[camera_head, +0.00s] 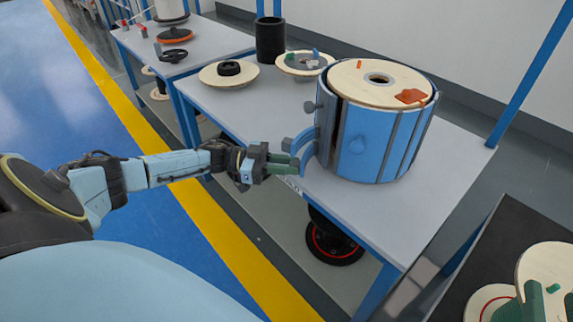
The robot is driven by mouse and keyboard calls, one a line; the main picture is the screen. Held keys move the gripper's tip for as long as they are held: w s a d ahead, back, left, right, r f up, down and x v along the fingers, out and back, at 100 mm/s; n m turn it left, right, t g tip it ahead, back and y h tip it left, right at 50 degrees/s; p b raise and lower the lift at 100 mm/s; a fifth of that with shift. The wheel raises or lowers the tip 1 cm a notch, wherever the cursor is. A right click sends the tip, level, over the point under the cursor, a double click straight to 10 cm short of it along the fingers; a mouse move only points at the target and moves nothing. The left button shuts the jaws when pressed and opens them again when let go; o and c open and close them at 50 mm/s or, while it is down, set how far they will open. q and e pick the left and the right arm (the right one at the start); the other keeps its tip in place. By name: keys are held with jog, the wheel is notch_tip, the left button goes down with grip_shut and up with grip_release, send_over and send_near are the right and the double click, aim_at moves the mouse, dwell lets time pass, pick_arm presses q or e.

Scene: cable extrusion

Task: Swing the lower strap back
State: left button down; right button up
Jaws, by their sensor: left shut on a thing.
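A wooden cable reel (365,79) stands upright on the grey table, wrapped by blue panels (375,140) with dark vertical straps. At its left side, a curved blue strap (307,158) sticks out from the drum at the lower height. The contact itself is partly hidden by the fingers.
A dark surface with reel parts (545,275) is at lower right. A blue table leg (376,292) stands below the front edge.

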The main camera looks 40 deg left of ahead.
pick_arm(q)
jog(key=shift+w+a+r, duration=0.2)
jog(key=shift+w+r, duration=0.1)
jog(key=shift+w, duration=0.05)
jog(key=c, duration=1.7)
grip_release()
jog(key=o, duration=0.5)
jog(key=shift+w+f, duration=0.1)
jog(key=shift+f, duration=0.05)
jog(key=shift+c, duration=0.2)
jog(key=shift+d, duration=0.1)
pick_arm(e)
jog(key=shift+w, duration=0.1)
pick_arm(q)
jog(key=v, duration=1.3)
jog(key=shift+s+p, duration=0.25)
jog(key=shift+p, duration=0.2)
pick_arm(e)
jog(key=shift+d+f+g+h, duration=0.25)
jog(key=shift+f+g, duration=0.35)
jog(key=shift+f, duration=0.35)
jog(key=shift+d+f+g+h, duration=0.15)
jog(key=shift+f+g+h, duration=0.1)
jog(key=shift+f+g, duration=0.5)
jog(key=shift+f, duration=0.15)
